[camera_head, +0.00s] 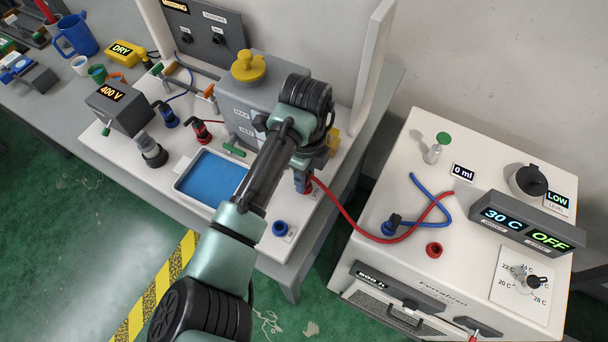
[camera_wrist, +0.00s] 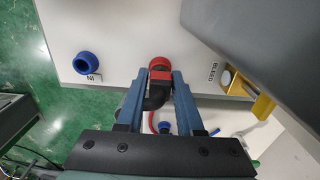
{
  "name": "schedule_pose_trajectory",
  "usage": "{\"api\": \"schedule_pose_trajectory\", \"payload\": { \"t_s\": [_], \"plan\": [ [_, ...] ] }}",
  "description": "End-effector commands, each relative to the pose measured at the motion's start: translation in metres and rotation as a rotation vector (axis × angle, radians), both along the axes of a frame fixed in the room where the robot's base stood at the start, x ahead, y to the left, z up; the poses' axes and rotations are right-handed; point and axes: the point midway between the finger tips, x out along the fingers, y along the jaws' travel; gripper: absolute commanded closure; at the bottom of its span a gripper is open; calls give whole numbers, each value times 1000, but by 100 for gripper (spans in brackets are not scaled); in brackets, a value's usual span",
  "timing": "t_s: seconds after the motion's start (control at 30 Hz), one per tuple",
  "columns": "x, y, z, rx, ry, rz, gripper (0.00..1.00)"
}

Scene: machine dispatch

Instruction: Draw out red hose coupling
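The red hose coupling (camera_wrist: 159,78), red with a black elbow, sits between the two blue-grey fingers of my gripper (camera_wrist: 160,80) in the wrist view. The fingers appear closed on its sides. A red ring port (camera_wrist: 159,63) shows directly beyond the coupling, and they look in line; whether the coupling is still seated is hard to tell. In the head view my gripper (camera_head: 304,182) points down at the right edge of the bench, largely hiding the coupling. The red hose (camera_head: 347,217) runs from there to the white chiller (camera_head: 393,267).
A blue IN port (camera_head: 280,228) lies left of the gripper in the wrist view. A yellow bleed fitting (camera_wrist: 248,95) and the grey tank (camera_head: 238,102) are close on the right there. A blue coupling (camera_head: 391,224) and an empty red ring (camera_head: 434,249) are on the chiller.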

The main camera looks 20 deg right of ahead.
Motion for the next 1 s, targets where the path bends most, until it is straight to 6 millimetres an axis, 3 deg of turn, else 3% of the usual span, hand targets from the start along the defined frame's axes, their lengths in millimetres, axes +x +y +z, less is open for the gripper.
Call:
{"api": "schedule_pose_trajectory", "payload": {
  "t_s": [0.03,0.17,0.2,0.57,1.0],
  "plan": [
    [0,0,0,0,0,0,75],
    [0,0,0,0,0,0,99],
    [0,0,0,0,0,0,100],
    [0,0,2,-1,-1,0,100],
    [0,0,20,-1,-1,0,100]
  ]
}}
